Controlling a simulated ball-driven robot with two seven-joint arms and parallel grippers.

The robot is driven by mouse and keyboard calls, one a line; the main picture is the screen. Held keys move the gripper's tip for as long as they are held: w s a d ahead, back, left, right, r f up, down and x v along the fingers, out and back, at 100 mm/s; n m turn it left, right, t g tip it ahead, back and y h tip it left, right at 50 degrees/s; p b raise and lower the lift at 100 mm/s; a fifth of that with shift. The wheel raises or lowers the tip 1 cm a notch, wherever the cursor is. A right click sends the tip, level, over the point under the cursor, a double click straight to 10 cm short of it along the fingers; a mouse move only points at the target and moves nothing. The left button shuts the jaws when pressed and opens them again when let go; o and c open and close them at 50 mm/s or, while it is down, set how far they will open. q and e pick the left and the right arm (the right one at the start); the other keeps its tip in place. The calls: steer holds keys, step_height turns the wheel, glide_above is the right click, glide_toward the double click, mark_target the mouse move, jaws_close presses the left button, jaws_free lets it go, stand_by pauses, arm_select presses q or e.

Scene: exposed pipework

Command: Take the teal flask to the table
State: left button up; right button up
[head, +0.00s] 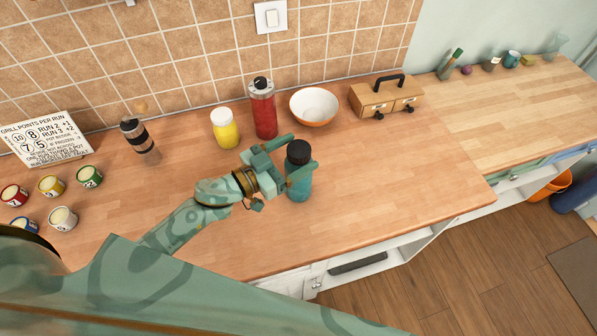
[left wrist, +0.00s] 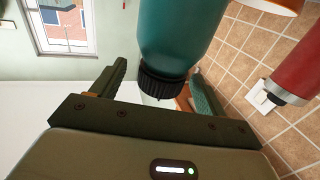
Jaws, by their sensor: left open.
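The teal flask (head: 298,187) with a black cap stands upright near the front of the wooden counter (head: 380,185). My left gripper (head: 299,154) is open at the height of its cap, with one finger on either side. In the left wrist view the flask (left wrist: 178,35) appears upside down, its ribbed cap between the fingers of the gripper (left wrist: 160,78). A gap shows beside one finger; whether the other touches is unclear. My right gripper is not in view. No separate table can be made out.
Behind the flask stand a red bottle (head: 263,110), a yellow jar (head: 224,130), a white bowl (head: 314,106) and a wooden drawer box (head: 386,97). Several small paint pots (head: 62,218) and a sign (head: 48,140) are at left. The counter right of the flask is clear.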

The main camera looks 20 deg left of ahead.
mark_target(306, 147)
arm_select(q)
steer(key=x, duration=0.3)
steer(key=shift+w+f, duration=0.1)
steer(key=shift+w, duration=0.1)
steer(key=shift+s, duration=0.1)
steer(key=c, duration=0.4)
jaws_close()
steer(key=shift+r, duration=0.2)
